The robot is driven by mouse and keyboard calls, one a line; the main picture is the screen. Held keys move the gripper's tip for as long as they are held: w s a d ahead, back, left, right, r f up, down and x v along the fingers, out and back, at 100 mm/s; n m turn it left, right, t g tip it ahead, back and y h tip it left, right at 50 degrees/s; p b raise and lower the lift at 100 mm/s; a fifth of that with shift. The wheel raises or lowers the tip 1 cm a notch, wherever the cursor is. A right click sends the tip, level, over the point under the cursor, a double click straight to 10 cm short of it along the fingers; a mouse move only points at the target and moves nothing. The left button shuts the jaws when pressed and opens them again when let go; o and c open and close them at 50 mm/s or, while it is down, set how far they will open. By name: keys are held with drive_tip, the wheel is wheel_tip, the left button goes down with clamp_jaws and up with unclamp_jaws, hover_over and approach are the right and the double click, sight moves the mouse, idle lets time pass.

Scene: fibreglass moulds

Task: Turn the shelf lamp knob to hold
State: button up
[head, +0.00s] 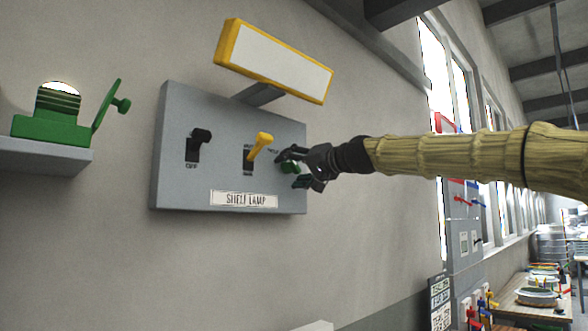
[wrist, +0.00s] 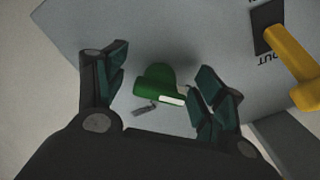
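The shelf lamp panel (head: 225,180) is a grey box on the wall with a "SHELF LAMP" label (head: 244,199). A green knob (head: 290,166) sits at its right side, partly hidden by my gripper in the head view. In the wrist view the green knob (wrist: 158,84) shows a white pointer mark and lies between the open fingers. My gripper (head: 292,168) is at the panel's right part; in the wrist view its fingers (wrist: 162,92) stand apart on either side of the knob, with no clear contact. Which word the knob points at is not readable.
A yellow lever (head: 261,145) stands close left of my gripper, and a black lever (head: 199,143) further left. A yellow-framed lamp (head: 272,62) juts out above the panel. A shelf (head: 45,156) with a green clamp-like object (head: 50,127) is at left.

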drive_tip(key=shift+s+d+r, duration=0.1)
drive_tip(key=shift+d+r, duration=0.05)
drive_tip(key=shift+s+d, duration=0.35)
drive_tip(key=shift+d, duration=0.05)
drive_tip(key=v, duration=1)
drive_tip(key=shift+s+d, duration=0.25)
